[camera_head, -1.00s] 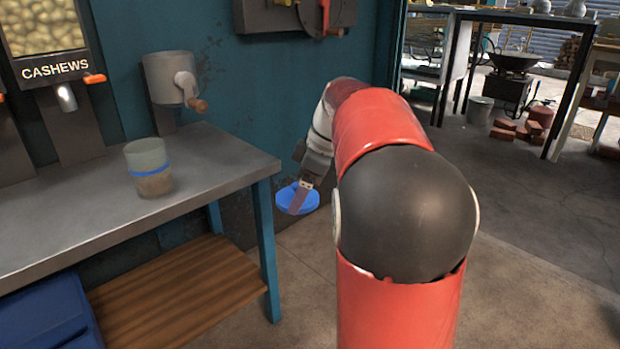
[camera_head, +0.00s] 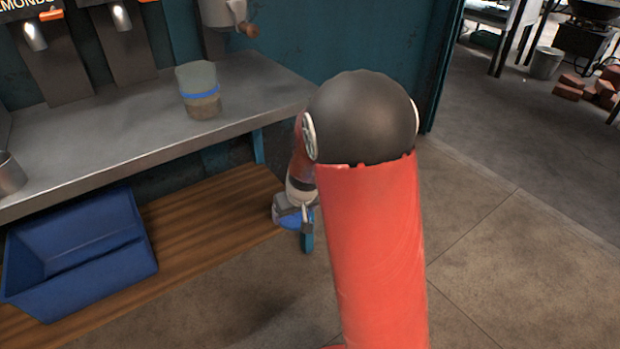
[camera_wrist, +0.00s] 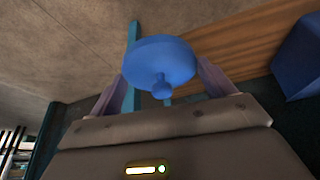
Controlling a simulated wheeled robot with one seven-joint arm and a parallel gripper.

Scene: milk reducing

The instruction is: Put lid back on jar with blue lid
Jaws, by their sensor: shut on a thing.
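The blue lid (camera_wrist: 160,60) is in my gripper (camera_wrist: 160,88), with its knob between the two fingers in the wrist view. In the head view the lid (camera_head: 291,222) shows as a blue edge under my gripper (camera_head: 296,212), low beside the front right leg of the metal table. The jar (camera_head: 200,90) stands upright on the table, clear with a blue band around its middle and brownish contents in its lower part. My gripper is to the right of the jar, lower than it and apart from it. Part of my gripper is hidden by my arm.
The metal table (camera_head: 110,140) has a wooden shelf (camera_head: 205,225) below, bearing a blue bin (camera_head: 80,255). A metal cup (camera_head: 10,175) stands at the table's left. Dispensers (camera_head: 125,45) line the wall behind. The tabletop around the jar is mostly clear.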

